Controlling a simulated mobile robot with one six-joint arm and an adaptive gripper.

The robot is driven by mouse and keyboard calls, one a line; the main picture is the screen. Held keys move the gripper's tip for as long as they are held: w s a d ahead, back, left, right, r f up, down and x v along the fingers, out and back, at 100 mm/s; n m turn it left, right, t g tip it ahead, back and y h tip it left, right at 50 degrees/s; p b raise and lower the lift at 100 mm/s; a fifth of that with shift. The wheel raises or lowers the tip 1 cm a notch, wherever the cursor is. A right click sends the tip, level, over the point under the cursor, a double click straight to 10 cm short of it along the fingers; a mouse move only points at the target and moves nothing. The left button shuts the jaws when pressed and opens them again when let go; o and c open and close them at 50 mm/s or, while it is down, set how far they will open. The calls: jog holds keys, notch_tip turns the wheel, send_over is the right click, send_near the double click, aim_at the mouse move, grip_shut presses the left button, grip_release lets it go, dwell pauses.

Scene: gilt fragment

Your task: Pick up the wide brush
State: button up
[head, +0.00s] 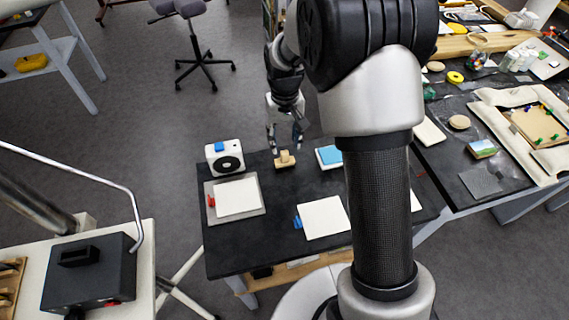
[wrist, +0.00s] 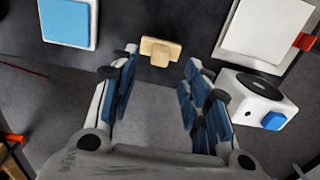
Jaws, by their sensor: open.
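A small pale wooden piece with a raised middle, which looks like the wide brush (head: 285,159), lies on the dark table near its far edge. In the wrist view the wide brush (wrist: 160,51) shows at the top centre, just beyond the fingertips and between their lines. My gripper (head: 286,143) is above the table's far edge, close over the brush. In the wrist view my gripper (wrist: 162,65) has its two blue-padded fingers spread wide with nothing between them. I cannot tell the exact height gap to the brush.
A white device with a black dial (head: 226,158) stands left of the brush. A blue-topped white block (head: 328,157) lies close on its right. A white pad on a tray (head: 237,197) and a white sheet with a blue clip (head: 323,217) lie nearer. My arm hides part of the table (head: 232,254).

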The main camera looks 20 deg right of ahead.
aim_at(285, 152)
notch_tip(285, 152, down, 7)
jog(key=b, duration=0.2)
jog(key=shift+b, duration=0.4)
jog(key=shift+r, duration=0.1)
jog(key=shift+c, duration=0.4)
grip_shut()
